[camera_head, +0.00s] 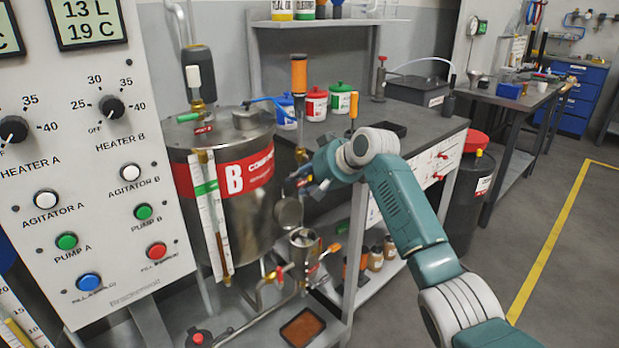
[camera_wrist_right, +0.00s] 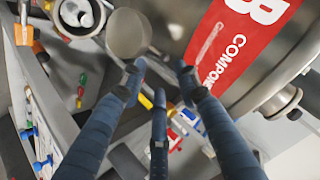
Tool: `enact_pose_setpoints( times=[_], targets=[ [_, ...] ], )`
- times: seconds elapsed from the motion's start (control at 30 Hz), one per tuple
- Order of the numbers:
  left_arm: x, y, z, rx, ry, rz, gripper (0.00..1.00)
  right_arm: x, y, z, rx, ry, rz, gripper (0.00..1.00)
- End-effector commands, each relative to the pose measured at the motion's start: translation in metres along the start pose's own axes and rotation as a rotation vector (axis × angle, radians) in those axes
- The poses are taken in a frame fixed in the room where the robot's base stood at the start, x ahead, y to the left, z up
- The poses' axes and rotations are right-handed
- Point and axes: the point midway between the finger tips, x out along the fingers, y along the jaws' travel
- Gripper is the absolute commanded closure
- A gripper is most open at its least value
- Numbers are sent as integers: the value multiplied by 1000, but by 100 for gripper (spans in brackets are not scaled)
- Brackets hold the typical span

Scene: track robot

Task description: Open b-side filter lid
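The B-side filter (camera_head: 303,240) is a small metal cup low in front of the steel tank marked B (camera_head: 236,213). Its round metal lid (camera_head: 288,215) stands raised and tilted beside the cup's mouth. In the right wrist view the lid (camera_wrist_right: 128,33) is a grey disc, and the open cup (camera_wrist_right: 78,15) shows at upper left. My right gripper (camera_head: 303,183) is just above the lid. Its blue fingers (camera_wrist_right: 160,72) are spread, with tips close to the lid's lower edge. I cannot tell whether one touches it. My left gripper is out of view.
A control panel (camera_head: 85,150) fills the left. A workbench (camera_head: 425,125) with coloured-lid jars (camera_head: 316,103) stands behind my right arm. The floor at right is clear.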

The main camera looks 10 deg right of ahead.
Motion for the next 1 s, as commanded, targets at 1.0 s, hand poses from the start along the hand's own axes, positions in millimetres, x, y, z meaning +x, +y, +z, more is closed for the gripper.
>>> enact_pose_setpoints(
  times=[1.0],
  targets=[
    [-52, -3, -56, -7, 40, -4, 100, 0, 55, 146, -55, -108, 82, 68]
  ],
)
